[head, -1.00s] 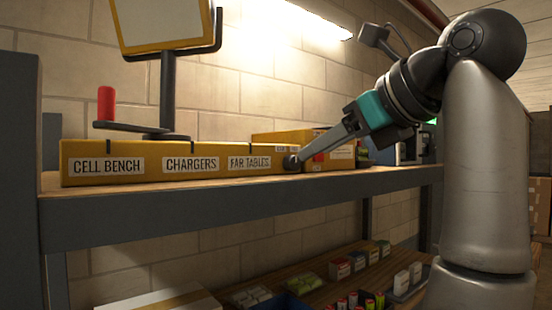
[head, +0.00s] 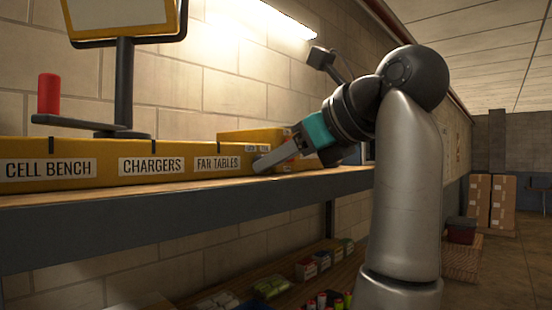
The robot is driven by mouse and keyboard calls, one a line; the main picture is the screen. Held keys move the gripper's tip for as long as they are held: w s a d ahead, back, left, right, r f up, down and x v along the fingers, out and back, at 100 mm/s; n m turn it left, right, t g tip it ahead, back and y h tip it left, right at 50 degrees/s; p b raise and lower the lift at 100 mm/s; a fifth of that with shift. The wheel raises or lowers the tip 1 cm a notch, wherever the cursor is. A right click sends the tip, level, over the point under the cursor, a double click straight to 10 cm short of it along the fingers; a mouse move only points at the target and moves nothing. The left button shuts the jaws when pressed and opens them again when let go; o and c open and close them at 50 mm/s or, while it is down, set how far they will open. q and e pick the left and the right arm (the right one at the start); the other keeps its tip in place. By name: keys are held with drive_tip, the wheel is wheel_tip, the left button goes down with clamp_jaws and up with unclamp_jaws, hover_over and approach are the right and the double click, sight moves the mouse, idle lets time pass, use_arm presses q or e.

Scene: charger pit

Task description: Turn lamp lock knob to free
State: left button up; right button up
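A long yellow box (head: 107,174) lies on the shelf, with labels reading CELL BENCH, CHARGERS and FAR TABLES. A dark post rises behind it and carries a yellow-framed panel (head: 125,20). A dark lever (head: 75,122) at the post's foot points left and bears an upright red handle (head: 49,94).
The wooden shelf (head: 120,194) has a grey front edge. Another yellow box (head: 240,137) stands behind the fingers. A lower shelf holds small packs (head: 312,266) and cylinders.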

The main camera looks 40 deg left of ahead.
use_arm(q)
clamp_jaws()
drive_tip(key=m+g, duration=0.1)
drive_tip(key=m, duration=0.1)
drive_tip(key=m+g, duration=0.1)
drive_tip(key=m, duration=0.1)
drive_tip(key=shift+w+g, duration=0.2)
drive_tip(key=shift+g, duration=0.2)
drive_tip(key=o, duration=0.5)
unclamp_jaws()
drive_tip(key=shift+o, duration=0.2)
